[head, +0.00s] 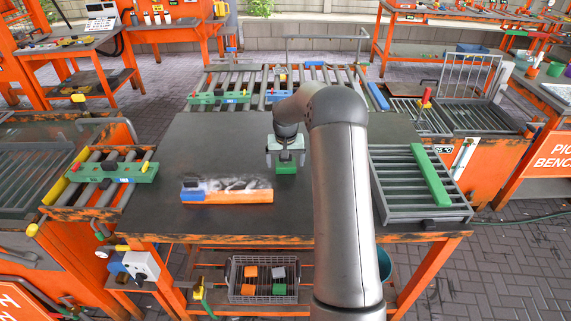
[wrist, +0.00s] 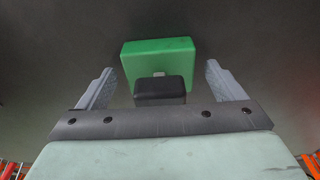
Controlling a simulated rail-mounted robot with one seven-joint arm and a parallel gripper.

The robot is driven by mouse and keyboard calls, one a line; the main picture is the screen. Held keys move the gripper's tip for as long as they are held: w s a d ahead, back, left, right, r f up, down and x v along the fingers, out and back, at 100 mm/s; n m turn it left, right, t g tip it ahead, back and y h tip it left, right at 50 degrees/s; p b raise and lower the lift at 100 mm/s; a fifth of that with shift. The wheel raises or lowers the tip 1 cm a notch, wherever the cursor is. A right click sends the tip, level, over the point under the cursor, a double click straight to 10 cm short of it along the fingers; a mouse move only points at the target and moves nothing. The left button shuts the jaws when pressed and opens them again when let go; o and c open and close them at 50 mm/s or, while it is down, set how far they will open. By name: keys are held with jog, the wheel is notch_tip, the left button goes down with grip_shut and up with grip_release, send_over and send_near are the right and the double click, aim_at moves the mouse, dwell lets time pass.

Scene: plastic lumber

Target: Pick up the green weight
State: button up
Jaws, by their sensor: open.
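The green weight (head: 286,168) is a small green block on the dark tabletop, near the middle of the table in the head view. In the wrist view the green weight (wrist: 150,54) lies between and a little beyond the fingers, with a black block-shaped part (wrist: 160,91) in front of its lower edge. My gripper (head: 286,158) is above the weight, pointing down. In the wrist view my gripper (wrist: 160,85) is open, with one grey finger on each side and a gap between each finger and the weight. Whether the fingertips reach the table is unclear.
An orange plank (head: 225,196) with a grey and blue clamp-like piece lies left of the weight. A grey slatted rack (head: 395,190) holding a green bar (head: 429,175) stands on the right. Roller conveyors (head: 205,84) adjoin the table's back edge. Bare tabletop (head: 215,140) surrounds the weight.

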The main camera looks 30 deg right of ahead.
jog(key=c, duration=1.5)
jog(key=shift+r, duration=0.15)
jog(key=c, duration=0.4)
jog(key=shift+r, duration=0.15)
